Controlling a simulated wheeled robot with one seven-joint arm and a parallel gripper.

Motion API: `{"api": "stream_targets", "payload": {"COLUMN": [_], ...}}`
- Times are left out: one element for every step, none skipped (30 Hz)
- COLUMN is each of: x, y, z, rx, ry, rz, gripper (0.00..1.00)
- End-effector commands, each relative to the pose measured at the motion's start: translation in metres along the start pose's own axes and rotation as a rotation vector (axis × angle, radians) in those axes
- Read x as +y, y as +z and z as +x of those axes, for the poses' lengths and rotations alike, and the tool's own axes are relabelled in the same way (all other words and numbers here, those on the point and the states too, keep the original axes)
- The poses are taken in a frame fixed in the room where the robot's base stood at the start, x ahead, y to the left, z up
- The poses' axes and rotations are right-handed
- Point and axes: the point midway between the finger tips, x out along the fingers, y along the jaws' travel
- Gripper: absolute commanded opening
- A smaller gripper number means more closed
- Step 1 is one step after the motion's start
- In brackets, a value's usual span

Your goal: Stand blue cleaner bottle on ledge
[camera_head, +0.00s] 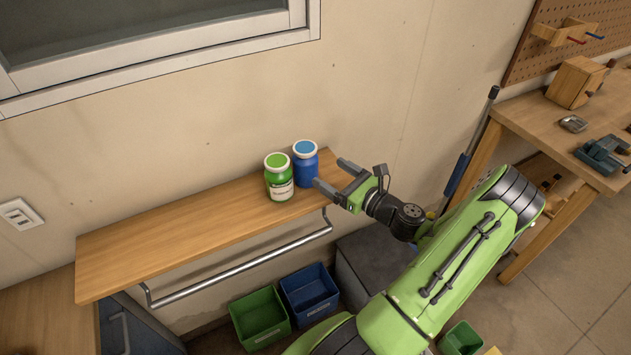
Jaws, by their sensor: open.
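A blue bottle (306,165) with a blue lid stands upright on the wooden ledge (180,230), close to its right end. A green bottle (279,182) with a white label stands upright just in front and to the left of it. My gripper (328,174) comes in from the right, over the ledge's right end. Its two fingers are spread and point left toward the blue bottle. The nearer fingertip appears close to the blue bottle's lower right side; I cannot tell whether it touches. The green bottle hides a little of the blue bottle's left side.
A metal rail (240,265) runs below the ledge's front edge. A green bin (259,318) and a blue bin (309,293) sit on the floor below. A workbench (540,125) with tools stands at the right. The ledge's left part is clear. A window (150,50) is above.

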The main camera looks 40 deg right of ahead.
Motion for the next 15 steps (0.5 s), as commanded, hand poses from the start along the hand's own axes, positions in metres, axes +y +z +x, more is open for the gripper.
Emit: {"api": "stream_targets", "payload": {"x": [0.018,0.034,0.058,0.078,0.097,0.122,0.140,0.158,0.180,0.195,0.209,0.225,0.236,0.245,0.256], "y": [0.006,0.008,0.011,0.013,0.014,0.016,0.018,0.020,0.024,0.027,0.032,0.039,0.045,0.052,0.063], "z": [0.012,0.020,0.031,0.037,0.042,0.045,0.046,0.045,0.041,0.037,0.031,0.023,0.015,0.007,-0.005], "rx": [0.034,0.065,0.110,0.144,0.176,0.213,0.238,0.259,0.281,0.293,0.301,0.307,0.307,0.304,0.295], "ry": [0.076,0.140,0.242,0.327,0.413,0.528,0.614,0.702,0.820,0.906,0.987,1.088,1.159,1.224,1.301], "rz": [-0.079,-0.148,-0.262,-0.358,-0.457,-0.593,-0.697,-0.807,-0.960,-1.075,-1.189,-1.343,-1.454,-1.564,-1.708], "gripper": [0.84,0.84,0.84,0.84,0.84,0.84,0.84,0.84,0.84,0.84,0.84,0.84,0.84,0.84,0.84]}}
